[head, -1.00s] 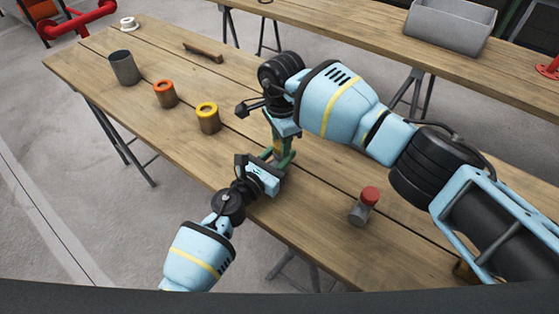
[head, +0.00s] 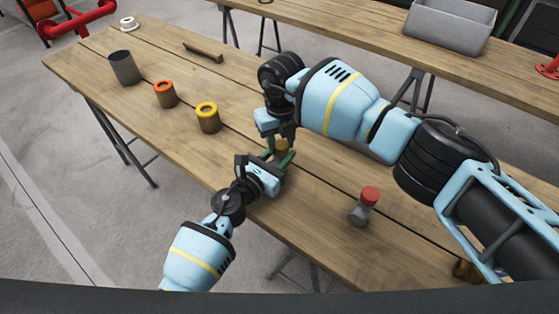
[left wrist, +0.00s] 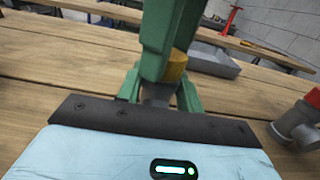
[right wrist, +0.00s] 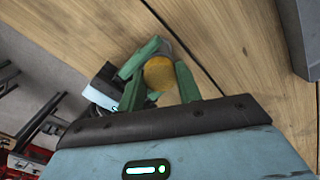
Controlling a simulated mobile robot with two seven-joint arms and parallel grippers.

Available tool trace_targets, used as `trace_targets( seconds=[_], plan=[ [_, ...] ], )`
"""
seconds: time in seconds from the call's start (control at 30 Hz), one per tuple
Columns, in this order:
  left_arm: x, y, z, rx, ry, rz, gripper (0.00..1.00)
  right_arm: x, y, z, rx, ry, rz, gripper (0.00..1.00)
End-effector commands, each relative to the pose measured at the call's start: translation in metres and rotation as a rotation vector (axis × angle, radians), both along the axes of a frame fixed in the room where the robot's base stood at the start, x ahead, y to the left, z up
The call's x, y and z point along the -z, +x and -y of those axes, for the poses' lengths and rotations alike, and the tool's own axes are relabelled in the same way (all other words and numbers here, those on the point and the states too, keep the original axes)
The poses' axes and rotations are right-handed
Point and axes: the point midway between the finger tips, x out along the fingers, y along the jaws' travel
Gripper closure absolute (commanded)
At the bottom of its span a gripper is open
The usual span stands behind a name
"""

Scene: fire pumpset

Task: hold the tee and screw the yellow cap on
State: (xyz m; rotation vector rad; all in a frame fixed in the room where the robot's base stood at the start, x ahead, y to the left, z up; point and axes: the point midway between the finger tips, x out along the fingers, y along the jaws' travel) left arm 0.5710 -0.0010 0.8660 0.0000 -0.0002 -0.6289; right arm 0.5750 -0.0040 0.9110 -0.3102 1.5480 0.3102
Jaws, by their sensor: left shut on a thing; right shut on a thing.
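The yellow cap (head: 282,144) is between the green fingers of my right gripper (head: 284,141), which is shut on it from above. It also shows in the left wrist view (left wrist: 177,66) and the right wrist view (right wrist: 160,73). The grey tee (left wrist: 158,92) is between the fingers of my left gripper (left wrist: 160,97), directly below the cap. My left gripper is shut on the tee near the table's front edge. The fingers hide most of the tee, and I cannot tell whether cap and tee threads are engaged.
A yellow-rimmed cup (head: 208,118), orange-rimmed cup (head: 165,94), grey cup (head: 123,68) and brown bar (head: 203,52) are at the left. A grey bin (head: 448,28) is on the back table.

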Motion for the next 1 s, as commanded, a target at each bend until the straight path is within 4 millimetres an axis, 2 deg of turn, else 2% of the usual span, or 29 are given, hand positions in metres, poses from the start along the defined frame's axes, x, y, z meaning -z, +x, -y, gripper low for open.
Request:
trace_targets(
  seconds=[0.4,0.57,0.6,0.7,0.77,1.0],
  plan=[
    [0.0011,-0.0001,-0.0004,-0.001,0.001,-0.002,1.0,0.0005,-0.0001,0.0001,0.645,0.0,-0.001,0.93],
    [0.0011,-0.0001,-0.0004,-0.001,0.0,-0.002,1.0,0.0005,-0.0001,0.0001,0.644,-0.001,-0.001,0.93],
    [0.0011,-0.0001,-0.0004,-0.001,0.0,-0.002,1.0,0.0005,-0.0001,0.0001,0.643,-0.001,-0.001,0.6],
    [0.0011,-0.0001,-0.0004,-0.001,0.001,-0.002,1.0,0.0005,-0.0001,0.0001,0.642,0.0,-0.001,0.47],
    [0.0011,-0.0001,-0.0004,-0.001,0.001,-0.002,1.0,0.0005,0.0,0.0,0.642,0.0,-0.001,0.4],
    [0.001,-0.0001,-0.0003,-0.001,0.001,-0.002,1.0,0.0003,0.0,-0.0001,0.64,0.0,0.0,0.4]
  ],
)
